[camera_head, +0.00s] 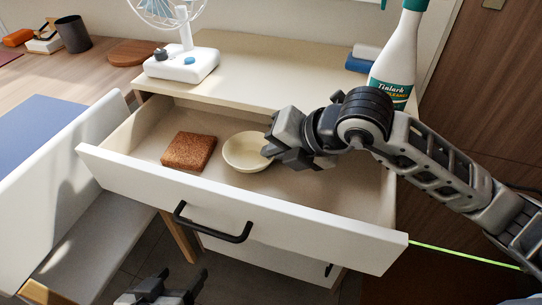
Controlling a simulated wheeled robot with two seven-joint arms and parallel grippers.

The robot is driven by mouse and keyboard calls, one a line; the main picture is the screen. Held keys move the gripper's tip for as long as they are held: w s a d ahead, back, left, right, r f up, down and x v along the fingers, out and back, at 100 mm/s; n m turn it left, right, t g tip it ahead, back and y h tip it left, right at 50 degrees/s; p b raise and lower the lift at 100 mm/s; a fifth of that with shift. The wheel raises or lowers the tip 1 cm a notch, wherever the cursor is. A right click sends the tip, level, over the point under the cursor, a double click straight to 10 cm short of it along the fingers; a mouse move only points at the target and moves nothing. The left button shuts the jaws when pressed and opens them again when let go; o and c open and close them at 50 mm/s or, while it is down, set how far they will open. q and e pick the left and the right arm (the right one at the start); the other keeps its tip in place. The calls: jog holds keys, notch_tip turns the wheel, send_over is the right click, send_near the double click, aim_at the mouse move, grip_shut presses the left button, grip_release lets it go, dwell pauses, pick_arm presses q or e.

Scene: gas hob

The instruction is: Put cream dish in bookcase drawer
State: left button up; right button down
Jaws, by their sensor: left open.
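The cream dish (244,154), a shallow round bowl, is inside the pulled-out drawer (240,204) of the low cabinet, right of a brown bread-like slice (189,152). It looks upright and level. My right gripper (271,147) reaches in from the right, with its fingers at the dish's right rim and covering part of it. I cannot tell whether the fingers grip the rim or are apart from it. My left gripper (172,286) is open and empty at the bottom edge, in front of and below the drawer.
A fan (182,64) and a spray bottle (397,58) stand on the cabinet top (270,78). A white chair (75,190) is close to the drawer's left side. The drawer's right part has free room.

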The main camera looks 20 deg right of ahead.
jog(key=shift+f, duration=0.15)
jog(key=c, duration=1.9)
grip_release()
jog(key=shift+c, duration=0.2)
